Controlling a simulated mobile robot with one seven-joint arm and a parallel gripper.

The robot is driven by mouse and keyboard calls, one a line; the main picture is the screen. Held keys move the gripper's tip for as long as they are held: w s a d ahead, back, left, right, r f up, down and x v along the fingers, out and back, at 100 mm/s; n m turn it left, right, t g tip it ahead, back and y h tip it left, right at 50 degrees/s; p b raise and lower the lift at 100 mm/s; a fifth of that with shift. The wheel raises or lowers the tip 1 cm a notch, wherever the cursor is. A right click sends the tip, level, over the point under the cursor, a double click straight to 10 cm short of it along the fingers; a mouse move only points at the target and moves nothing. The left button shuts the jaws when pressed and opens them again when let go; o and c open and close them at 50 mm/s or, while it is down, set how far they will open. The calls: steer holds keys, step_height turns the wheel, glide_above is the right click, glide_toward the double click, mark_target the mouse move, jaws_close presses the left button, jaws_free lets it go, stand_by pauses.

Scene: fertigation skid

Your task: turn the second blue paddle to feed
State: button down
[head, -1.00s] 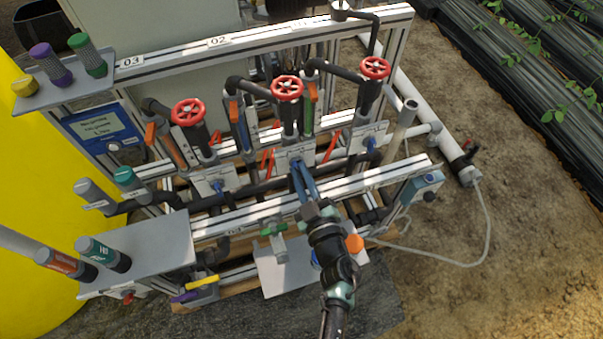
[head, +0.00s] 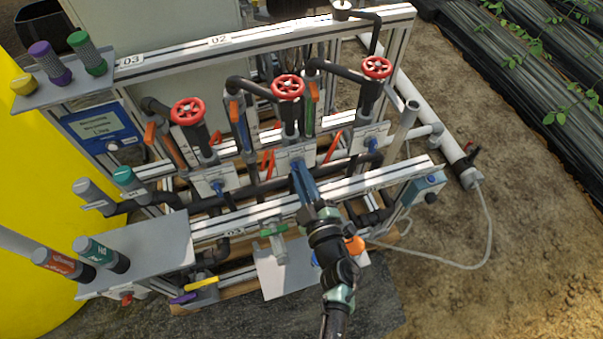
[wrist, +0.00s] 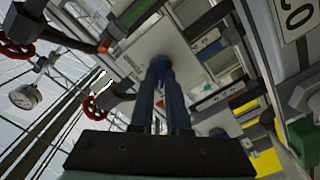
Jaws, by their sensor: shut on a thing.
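Three blue paddles sit on white plates along the middle of the skid: the left one (head: 217,187), the middle one at my fingertips, and the right one (head: 371,143). My gripper (head: 297,165) reaches over the front rail to the middle plate (head: 283,160). Its long blue fingers are shut on the second blue paddle (wrist: 158,64), which shows between the fingertips in the wrist view. The fingers hide most of this paddle in the head view, and I cannot read its plate markings.
Red handwheels (head: 287,87) stand on pipes behind the plates. Orange and red levers (head: 267,163) are close on both sides of my fingers. The white front rail (head: 257,214) runs under my gripper. A grey shelf (head: 150,255) with capped cylinders is at left.

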steer(key=c, duration=0.9)
jaws_free()
steer(key=p+v, duration=0.1)
steer(key=v, duration=1.2)
steer(key=shift+p, duration=0.35)
